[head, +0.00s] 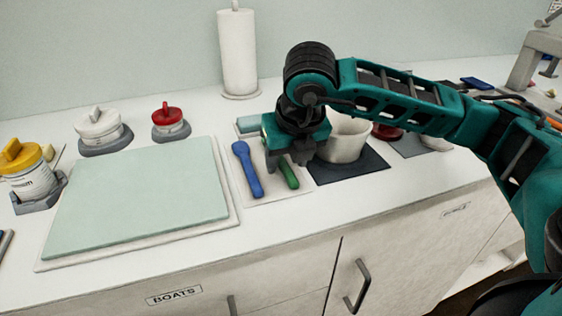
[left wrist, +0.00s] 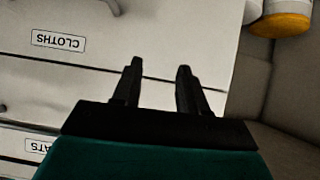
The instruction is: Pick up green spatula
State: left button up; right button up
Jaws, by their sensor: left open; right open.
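The green spatula (head: 289,174) lies on a small pale mat (head: 262,190) on the counter, beside a blue spatula (head: 247,170). Only its lower part shows; the rest is hidden under my right gripper (head: 290,163). That gripper points down over the green spatula and is open. I cannot tell whether its fingers touch the spatula. My left gripper (left wrist: 157,85) shows only in the left wrist view. It is open and empty in front of drawer fronts.
A white pot (head: 344,140) stands on a dark mat (head: 350,170) just right of the right gripper. A pale green board (head: 140,200) fills the counter to the left. Lidded jars and a paper roll (head: 238,55) stand at the back. Drawers labelled CLOTHS (left wrist: 58,41) face the left wrist.

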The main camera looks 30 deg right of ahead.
jog(key=shift+w+f, duration=0.15)
jog(key=shift+f, duration=0.25)
jog(key=shift+c, duration=0.2)
grip_shut()
